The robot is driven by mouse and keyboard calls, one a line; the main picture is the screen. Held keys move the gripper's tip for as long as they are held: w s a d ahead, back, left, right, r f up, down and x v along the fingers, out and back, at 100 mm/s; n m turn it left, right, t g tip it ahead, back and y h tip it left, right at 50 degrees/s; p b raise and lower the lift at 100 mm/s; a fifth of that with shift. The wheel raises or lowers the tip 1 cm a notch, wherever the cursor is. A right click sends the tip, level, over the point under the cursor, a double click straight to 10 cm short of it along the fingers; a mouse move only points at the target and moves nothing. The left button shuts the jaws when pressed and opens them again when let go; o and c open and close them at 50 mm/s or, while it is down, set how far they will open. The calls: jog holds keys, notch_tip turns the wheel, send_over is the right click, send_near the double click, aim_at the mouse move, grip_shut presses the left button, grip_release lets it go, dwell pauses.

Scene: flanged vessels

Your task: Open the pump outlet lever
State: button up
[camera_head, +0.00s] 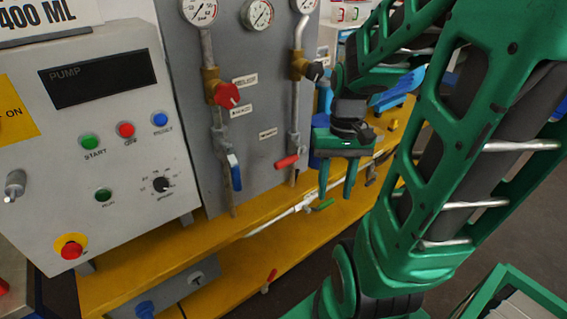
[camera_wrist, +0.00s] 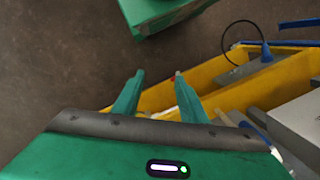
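I cannot read which valve is labelled as the pump outlet lever. On the grey panel, a blue lever (camera_head: 235,172) hangs down on the left pipe and a red lever (camera_head: 287,161) lies roughly sideways on the right pipe. A small green lever (camera_head: 322,206) sits on the pipe low along the yellow bench, and another red lever (camera_head: 271,277) stands lower down. My gripper (camera_head: 336,195) is open and empty, fingers pointing down, right of the red panel lever and above the bench in the picture. In the wrist view my gripper (camera_wrist: 157,78) also shows its fingers apart with nothing between them.
The grey panel (camera_head: 260,110) carries gauges, a red knob (camera_head: 227,95) and a black knob (camera_head: 315,72). A pump control box (camera_head: 115,130) stands left. The yellow bench (camera_head: 215,262) runs below. A green crate (camera_head: 530,282) is at lower right; bare floor lies between.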

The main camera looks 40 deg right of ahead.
jog(key=w+d+f+y, duration=0.1)
jog(key=w+f+y, duration=0.3)
jog(key=w+f, duration=0.3)
jog(key=m+t+y, duration=0.4)
jog(key=t+y, duration=0.3)
jog(key=t, duration=0.5)
send_near(291, 162)
jog(key=a, duration=0.1)
jog(key=x, duration=1.1)
jog(key=shift+w+d+f, duration=0.15)
jog(key=shift+w, duration=0.2)
